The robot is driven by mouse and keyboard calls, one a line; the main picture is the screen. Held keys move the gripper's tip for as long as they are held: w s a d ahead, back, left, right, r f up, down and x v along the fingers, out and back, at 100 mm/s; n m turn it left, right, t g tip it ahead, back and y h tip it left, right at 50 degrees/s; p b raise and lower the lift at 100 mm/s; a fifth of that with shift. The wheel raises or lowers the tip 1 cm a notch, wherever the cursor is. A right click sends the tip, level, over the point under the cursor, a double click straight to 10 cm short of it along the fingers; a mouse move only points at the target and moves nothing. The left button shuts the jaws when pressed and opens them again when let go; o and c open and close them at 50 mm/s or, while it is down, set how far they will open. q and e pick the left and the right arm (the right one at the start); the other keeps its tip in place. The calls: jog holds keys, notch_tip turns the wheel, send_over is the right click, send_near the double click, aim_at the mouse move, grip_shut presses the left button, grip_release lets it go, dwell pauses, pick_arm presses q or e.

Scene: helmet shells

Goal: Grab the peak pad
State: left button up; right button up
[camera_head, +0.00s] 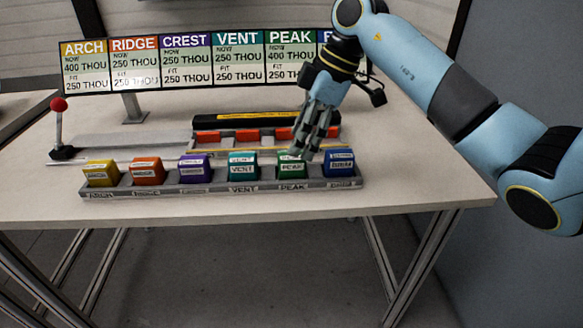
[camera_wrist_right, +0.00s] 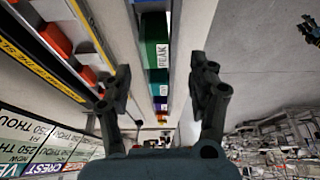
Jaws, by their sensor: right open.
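The peak pad is a green block (camera_head: 291,168) with a PEAK label, standing in the grey rack (camera_head: 210,189) along the table's front. The green pad also shows in the right wrist view (camera_wrist_right: 156,30), ahead of the fingers. My right gripper (camera_head: 303,151) comes down from the upper right, with its fingertips just above and behind the green pad and covering part of its top. In the right wrist view my gripper (camera_wrist_right: 161,72) is open, with nothing between its fingers. I cannot tell whether a fingertip touches the pad.
A teal vent pad (camera_head: 242,167) and a blue pad (camera_head: 340,163) flank the green one closely. Purple (camera_head: 194,168), orange (camera_head: 147,171) and yellow (camera_head: 100,173) pads stand further left. A red-knobbed lever (camera_head: 59,106), red blocks (camera_head: 247,135) and a sign board (camera_head: 188,65) lie behind.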

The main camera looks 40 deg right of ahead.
aim_at(292, 167)
jog(key=x, duration=0.5)
jog(key=shift+w+d+f+b, duration=0.15)
jog(key=shift+w+f+b, duration=0.15)
jog(key=c, duration=1.2)
jog(key=shift+r, duration=0.1)
